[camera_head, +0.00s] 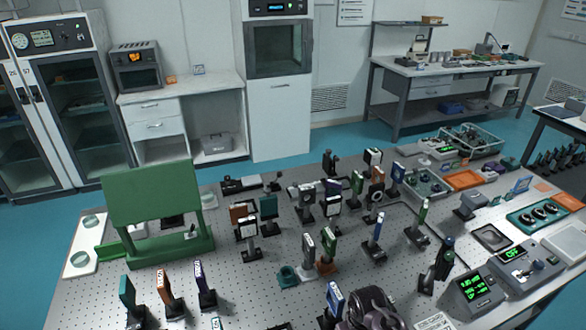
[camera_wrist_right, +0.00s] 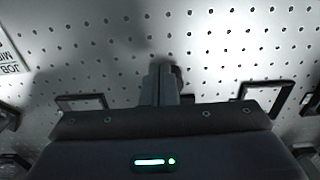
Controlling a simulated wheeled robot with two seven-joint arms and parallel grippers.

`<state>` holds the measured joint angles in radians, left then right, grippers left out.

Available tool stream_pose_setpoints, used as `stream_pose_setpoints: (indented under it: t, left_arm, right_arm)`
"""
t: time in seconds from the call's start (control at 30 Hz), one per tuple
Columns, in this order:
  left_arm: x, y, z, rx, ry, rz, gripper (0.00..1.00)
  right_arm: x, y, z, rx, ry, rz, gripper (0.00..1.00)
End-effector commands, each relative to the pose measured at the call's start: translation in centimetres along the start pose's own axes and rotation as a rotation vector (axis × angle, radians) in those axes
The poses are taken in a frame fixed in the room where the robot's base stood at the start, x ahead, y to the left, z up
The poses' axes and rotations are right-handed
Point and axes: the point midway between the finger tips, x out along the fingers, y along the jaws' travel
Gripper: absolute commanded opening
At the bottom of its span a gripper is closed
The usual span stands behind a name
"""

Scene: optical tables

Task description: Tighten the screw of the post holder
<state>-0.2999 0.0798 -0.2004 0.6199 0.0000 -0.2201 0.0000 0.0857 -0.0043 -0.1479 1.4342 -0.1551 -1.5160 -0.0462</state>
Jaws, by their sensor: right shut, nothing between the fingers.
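Several optics on short posts in holders stand on the perforated optical table (camera_head: 235,290). Among them are a white-and-blue one (camera_head: 376,236), a green-edged one (camera_head: 419,222) and a dark one (camera_head: 443,258) in the head view. I cannot tell which holder is the task's, and its screw is too small to make out. My right gripper (camera_wrist_right: 161,70) shows in the wrist view with its fingers together and empty, over the table surface. A small dark part (camera_wrist_right: 177,76) shows just behind the fingertips; whether they touch it is unclear. My left gripper is not in view.
A green frame (camera_head: 150,205) stands at the table's left. Grey devices with green displays (camera_head: 478,290) and a tray with black round parts (camera_head: 540,213) are at the right. In the wrist view, dark frame-like bases (camera_wrist_right: 268,95) flank the gripper; the perforated surface ahead is mostly bare.

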Motion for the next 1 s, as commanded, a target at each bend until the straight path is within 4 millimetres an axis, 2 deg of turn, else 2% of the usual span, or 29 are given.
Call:
stream_pose_setpoints:
  t: [0.3, 0.5, 0.83, 1.0]
  left_arm:
    - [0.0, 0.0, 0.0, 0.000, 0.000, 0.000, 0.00]
    - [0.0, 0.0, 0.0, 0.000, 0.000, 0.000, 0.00]
    - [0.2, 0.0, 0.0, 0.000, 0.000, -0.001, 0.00]
    - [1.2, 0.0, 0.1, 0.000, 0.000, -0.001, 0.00]
  right_arm:
    - [-3.9, 0.0, 0.0, 0.001, 0.001, -0.001, 0.00]
    - [-5.0, 0.0, 0.1, 0.001, -0.002, -0.001, 0.00]
    - [-4.6, 0.0, 0.5, 0.006, 0.002, 0.000, 0.00]
    - [-1.9, -0.2, 3.6, 0.048, 0.046, 0.008, 0.00]
